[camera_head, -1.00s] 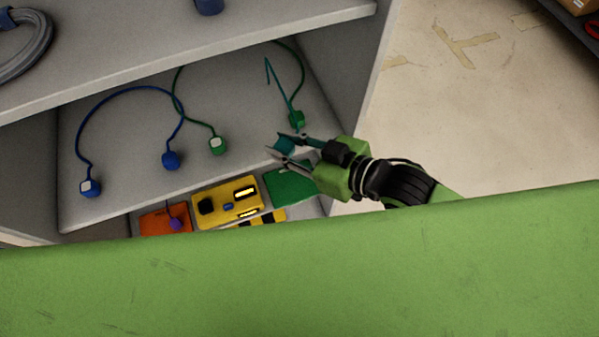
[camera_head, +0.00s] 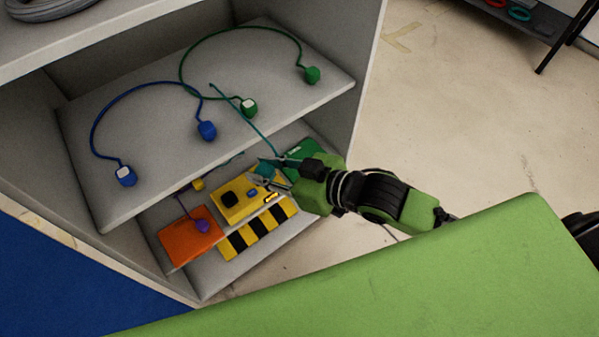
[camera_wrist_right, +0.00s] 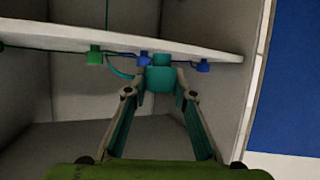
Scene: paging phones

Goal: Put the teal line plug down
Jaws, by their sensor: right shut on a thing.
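The teal line plug (camera_head: 265,166) is between the fingertips of my right gripper (camera_head: 268,175), just below the front edge of the middle shelf. Its teal cord (camera_head: 250,118) runs up over that shelf. In the right wrist view the teal plug (camera_wrist_right: 160,77) sits between the two fingertips of the right gripper (camera_wrist_right: 160,94), near the shelf edge. In the head view the gripper is over the lower shelf, by the yellow box (camera_head: 236,203) and the green box (camera_head: 304,157), and partly hides both. My left gripper is not in view.
The middle shelf (camera_head: 150,185) holds two blue plugs (camera_head: 207,130) and two green plugs (camera_head: 311,75) with looped cords. On the lower shelf are an orange box (camera_head: 190,238) with a purple plug (camera_head: 202,225), and a black-and-yellow striped strip (camera_head: 258,230). Open floor lies right of the cabinet.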

